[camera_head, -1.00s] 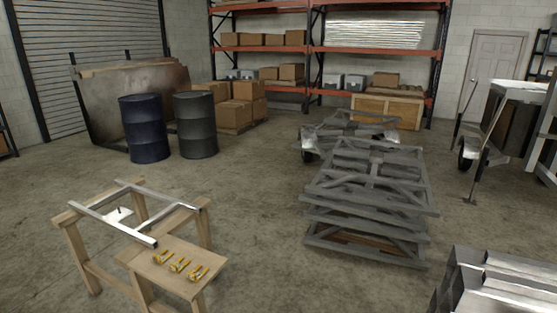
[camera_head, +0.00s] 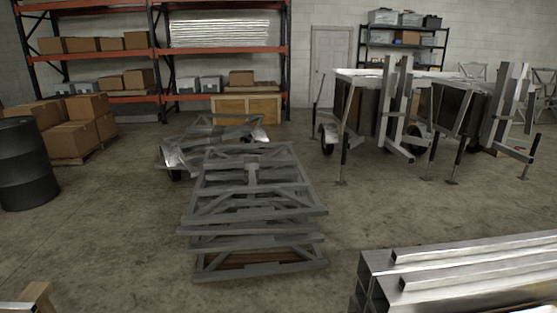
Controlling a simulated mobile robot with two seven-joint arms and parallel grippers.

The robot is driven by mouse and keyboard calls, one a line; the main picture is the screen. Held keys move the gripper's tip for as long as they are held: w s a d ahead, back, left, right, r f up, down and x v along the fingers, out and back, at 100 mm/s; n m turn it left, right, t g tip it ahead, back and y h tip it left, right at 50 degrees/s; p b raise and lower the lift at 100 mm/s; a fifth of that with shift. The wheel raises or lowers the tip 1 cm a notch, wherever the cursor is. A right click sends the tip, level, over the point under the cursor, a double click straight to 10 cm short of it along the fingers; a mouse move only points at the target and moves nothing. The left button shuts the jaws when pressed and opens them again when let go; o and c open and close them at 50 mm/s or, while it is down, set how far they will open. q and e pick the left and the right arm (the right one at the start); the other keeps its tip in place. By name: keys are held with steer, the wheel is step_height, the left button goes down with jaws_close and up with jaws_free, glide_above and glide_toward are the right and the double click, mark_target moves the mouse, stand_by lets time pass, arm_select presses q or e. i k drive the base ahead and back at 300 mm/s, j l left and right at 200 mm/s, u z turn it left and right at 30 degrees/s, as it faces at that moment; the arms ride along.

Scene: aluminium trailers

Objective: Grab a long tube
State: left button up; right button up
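A stack of long shiny aluminium tubes (camera_head: 470,262) lies at the lower right of the head view. The tubes run from their square open ends on the left toward the right edge, where they leave the picture. A few thinner tubes lie on top of thicker ones. What holds the stack up is out of view. Neither of my grippers is in view.
A pile of grey welded frames (camera_head: 255,215) stands on the floor left of the tubes. Trailers (camera_head: 375,110) stand upright at the back right. A dark drum (camera_head: 25,165) and cardboard boxes (camera_head: 75,130) are at the left. Open concrete floor lies between.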

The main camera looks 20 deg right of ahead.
mark_target(410, 282)
steer(key=i+l, duration=0.1)
steer(key=i, duration=1.1)
steer(key=z, duration=3.8)
